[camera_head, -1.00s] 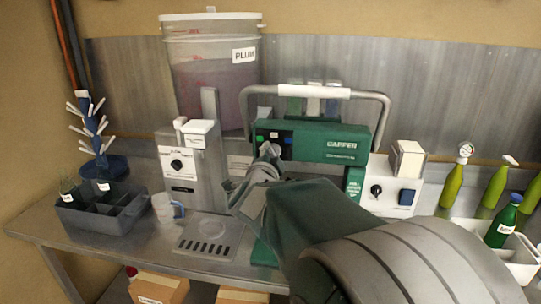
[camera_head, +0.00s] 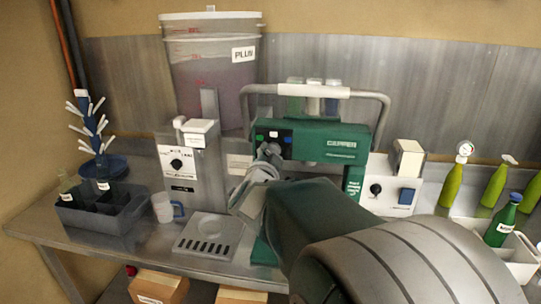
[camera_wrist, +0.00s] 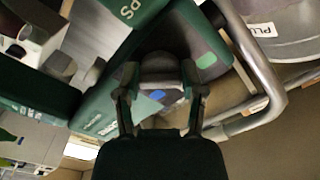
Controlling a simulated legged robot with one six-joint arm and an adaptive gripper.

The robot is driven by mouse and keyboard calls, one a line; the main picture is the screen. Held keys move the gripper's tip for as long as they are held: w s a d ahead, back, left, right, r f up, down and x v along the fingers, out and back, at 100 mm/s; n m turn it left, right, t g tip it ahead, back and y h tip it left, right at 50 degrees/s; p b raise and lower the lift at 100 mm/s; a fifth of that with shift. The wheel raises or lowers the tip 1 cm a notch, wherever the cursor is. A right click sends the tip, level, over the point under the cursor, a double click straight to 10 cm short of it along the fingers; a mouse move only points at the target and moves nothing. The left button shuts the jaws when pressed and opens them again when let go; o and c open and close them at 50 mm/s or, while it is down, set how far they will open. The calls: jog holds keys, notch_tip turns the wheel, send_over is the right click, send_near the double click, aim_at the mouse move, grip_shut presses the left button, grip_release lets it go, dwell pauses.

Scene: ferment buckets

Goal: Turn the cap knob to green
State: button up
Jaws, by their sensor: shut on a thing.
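The green capper (camera_head: 335,143) stands at the middle of the bench, with a dark panel on its left front. Green, blue and white marks sit on the panel in the head view. The wrist view shows a green mark (camera_wrist: 207,61) and a blue mark (camera_wrist: 157,95). The grey cap knob (camera_wrist: 162,70) sits between the two fingers of my gripper (camera_wrist: 160,80), which is shut on it. My gripper also shows in the head view (camera_head: 268,158), at the panel. The knob's pointer is not clear, so I cannot tell which colour it faces.
A metal handle bar with a white grip (camera_head: 322,92) arches above the capper. A corking stand (camera_head: 200,165) is to the left, near a white mug (camera_head: 163,207) and a grey crate (camera_head: 103,210). A white control box (camera_head: 390,190) and green bottles (camera_head: 494,187) are right.

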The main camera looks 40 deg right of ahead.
jog(key=o, duration=1.2)
jog(key=shift+f, duration=0.3)
jog(key=shift+c, duration=0.2)
jog(key=shift+r, duration=0.1)
jog(key=shift+a, duration=0.1)
jog(key=v, duration=1.1)
jog(key=shift+s+a, duration=0.3)
